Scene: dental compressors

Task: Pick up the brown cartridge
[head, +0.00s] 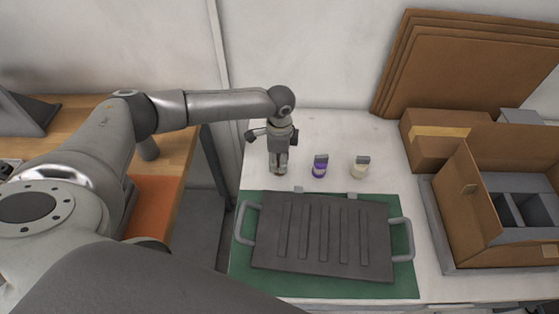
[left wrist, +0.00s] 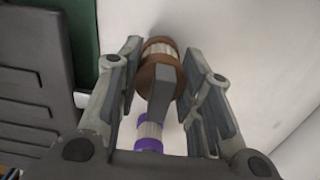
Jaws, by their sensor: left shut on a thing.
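The brown cartridge (left wrist: 158,75), with a pale ribbed middle and brown ends, is between the fingers of my left gripper (left wrist: 163,88) in the left wrist view. The gripper is shut on it. In the head view my left gripper (head: 279,167) points down at the white table's back left, and the fingers mostly hide the cartridge. I cannot tell whether the cartridge touches the table. My right gripper is not in view.
A purple-banded cartridge (head: 319,172) and a cream one (head: 360,170) stand to the right on the white table (head: 330,130). In front lies a dark ribbed tray (head: 268,255) with handles on a green mat (head: 405,285). Cardboard boxes (head: 436,160) are at right.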

